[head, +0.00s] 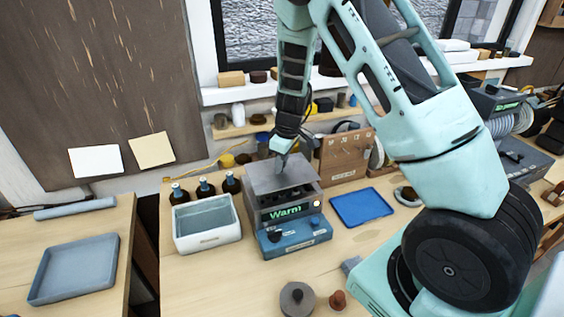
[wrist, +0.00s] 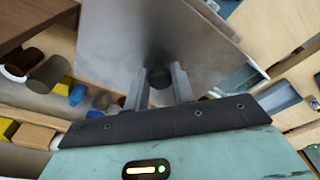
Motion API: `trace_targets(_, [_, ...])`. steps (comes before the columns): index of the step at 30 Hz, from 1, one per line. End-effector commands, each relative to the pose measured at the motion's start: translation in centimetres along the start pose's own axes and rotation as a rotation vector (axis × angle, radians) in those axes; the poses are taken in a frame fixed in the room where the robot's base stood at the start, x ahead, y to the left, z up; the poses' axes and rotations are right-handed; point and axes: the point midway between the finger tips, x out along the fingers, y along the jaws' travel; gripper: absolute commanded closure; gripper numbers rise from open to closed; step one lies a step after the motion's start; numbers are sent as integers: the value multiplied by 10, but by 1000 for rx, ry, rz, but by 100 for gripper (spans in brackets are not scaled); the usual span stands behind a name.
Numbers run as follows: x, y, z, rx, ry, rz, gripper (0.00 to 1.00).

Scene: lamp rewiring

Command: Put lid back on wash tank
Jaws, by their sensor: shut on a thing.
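The wash tank (head: 291,232) stands on the bench, a grey box with a blue front panel and a lit display reading "Warm". The lid (head: 268,177), a flat grey metal plate, is over the back part of the tank and looks tilted. Dark contents show in the opening below its front edge. I cannot tell whether the lid touches the rim. My gripper (head: 284,152) is above the lid. In the wrist view my gripper (wrist: 159,82) is shut on the lid's dark round knob (wrist: 158,77), and the lid (wrist: 125,35) spreads beyond the fingers.
A white bin (head: 207,224) stands close left of the tank, with several dark bottles (head: 205,188) behind it. A blue tray (head: 361,207) lies to the right. A round grey piece (head: 297,298) and a small brown piece (head: 338,300) are in front. A wooden box (head: 344,155) stands behind right.

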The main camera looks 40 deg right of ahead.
Motion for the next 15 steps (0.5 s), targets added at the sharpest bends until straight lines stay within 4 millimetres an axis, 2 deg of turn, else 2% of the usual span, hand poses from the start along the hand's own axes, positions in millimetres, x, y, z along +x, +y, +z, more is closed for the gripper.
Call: trace_targets(15, [36, 0, 5, 1, 2, 0, 100])
